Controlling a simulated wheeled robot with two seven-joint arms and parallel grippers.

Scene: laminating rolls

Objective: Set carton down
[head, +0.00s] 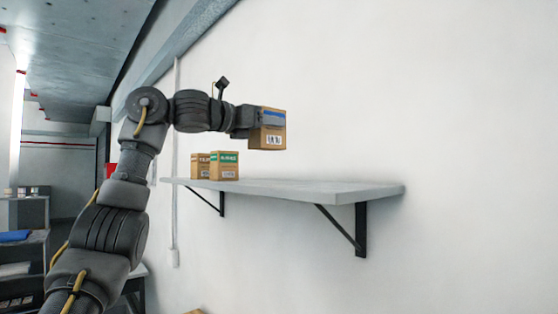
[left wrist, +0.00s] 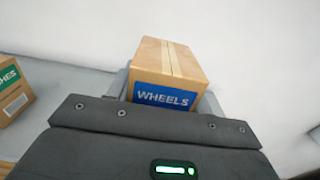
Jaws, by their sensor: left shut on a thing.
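A brown carton with a blue label (head: 268,138) is held in my left gripper (head: 262,118), above the grey wall shelf (head: 310,189) and clear of its top. The shelf's bare surface (left wrist: 80,80) shows beyond and to the left. My right gripper is in neither view.
Two cartons with green and orange labels, the green one (head: 225,166) and the orange one (head: 200,165), stand on the shelf's left part. The shelf's right part is clear. Black brackets (head: 361,230) hold it to the white wall.

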